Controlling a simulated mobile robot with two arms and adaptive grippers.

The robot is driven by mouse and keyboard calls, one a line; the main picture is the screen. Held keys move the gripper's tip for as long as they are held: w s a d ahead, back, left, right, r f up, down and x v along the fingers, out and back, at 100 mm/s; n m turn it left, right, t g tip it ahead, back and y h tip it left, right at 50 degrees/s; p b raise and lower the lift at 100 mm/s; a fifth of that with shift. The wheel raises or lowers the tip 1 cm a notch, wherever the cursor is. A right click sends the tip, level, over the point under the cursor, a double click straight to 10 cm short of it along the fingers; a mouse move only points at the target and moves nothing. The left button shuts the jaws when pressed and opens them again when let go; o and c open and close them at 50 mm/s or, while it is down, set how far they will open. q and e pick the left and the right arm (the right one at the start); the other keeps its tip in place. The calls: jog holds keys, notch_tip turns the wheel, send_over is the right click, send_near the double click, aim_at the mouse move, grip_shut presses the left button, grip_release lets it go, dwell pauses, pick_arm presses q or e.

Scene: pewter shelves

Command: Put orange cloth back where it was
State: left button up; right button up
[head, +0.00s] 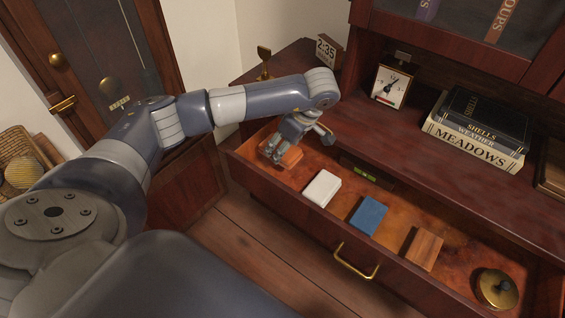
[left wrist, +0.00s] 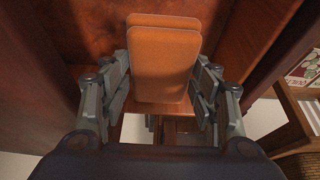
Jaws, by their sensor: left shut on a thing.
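The orange cloth (left wrist: 163,62) is a folded, flat, layered piece between the fingers of my left gripper (left wrist: 163,100) in the left wrist view. In the head view my left gripper (head: 273,155) points down into the left end of the open drawer (head: 357,270). The orange cloth (head: 292,157) shows there partly hidden behind the fingers. My left gripper is shut on it. I cannot tell whether the cloth touches the drawer floor. My right gripper is not in view.
In the drawer, a white block (head: 322,188), a blue block (head: 369,215), a wooden block (head: 424,248) and a round brass object (head: 497,288) lie in a row to the right. A clock (head: 391,87) and stacked books (head: 475,135) stand on the surface behind.

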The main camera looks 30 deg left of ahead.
pick_arm(q)
jog(key=shift+f, duration=0.85)
jog(key=shift+f+b, duration=0.45)
jog(key=shift+f, duration=1.75)
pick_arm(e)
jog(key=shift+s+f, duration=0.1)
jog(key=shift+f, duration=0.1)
pick_arm(q)
jog(key=o, duration=1)
